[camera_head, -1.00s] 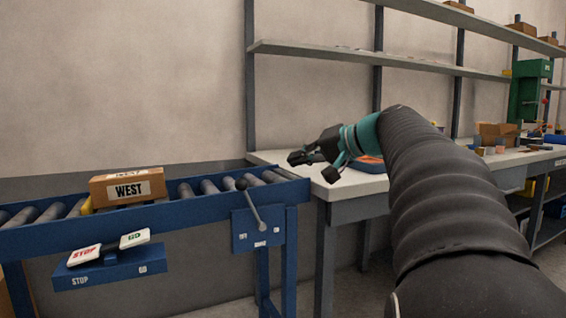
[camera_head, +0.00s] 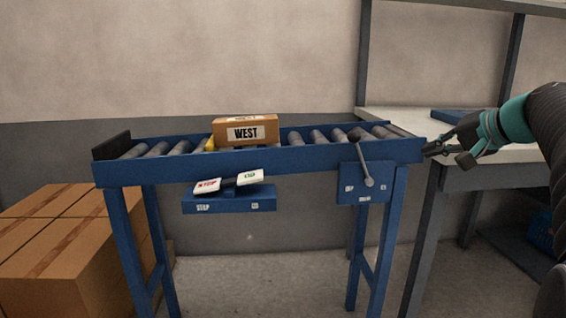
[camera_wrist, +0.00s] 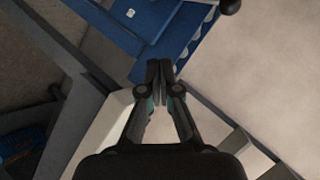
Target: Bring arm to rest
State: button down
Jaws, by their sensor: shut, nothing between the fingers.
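My gripper (camera_head: 452,152) is at the right in the head view, at the right end of the blue roller conveyor (camera_head: 262,162) and over the left end of the white-topped bench (camera_head: 520,154). In the wrist view its fingers (camera_wrist: 159,72) are together and hold nothing. The conveyor's blue frame (camera_wrist: 168,30) lies beyond the fingertips there. My arm comes in from the right edge of the head view, and much of it is out of frame.
A box marked WEST (camera_head: 246,130) sits on the rollers. Below hang a panel with STOP and GO plates (camera_head: 228,200) and a lever (camera_head: 362,158). Stacked cartons (camera_head: 60,240) stand at the left. Uprights (camera_head: 364,55) rise behind the bench.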

jog(key=s+a+f+n+g+h+p, duration=0.1)
jog(key=s+a+f+g+h, duration=0.2)
jog(key=s+f, duration=0.45)
jog(key=s+a+f+g+h+p, duration=0.1)
jog(key=s+a+f+g+p, duration=0.1)
jog(key=s+a+f, duration=0.5)
jog(key=s+a+f+n+p, duration=0.4)
jog(key=s+a+n, duration=0.2)
jog(key=s, duration=0.6)
jog(key=shift+a+f+h, duration=0.2)
jog(key=shift+a+h, duration=0.2)
jog(key=shift+a, duration=0.7)
jog(key=shift+a, duration=0.1)
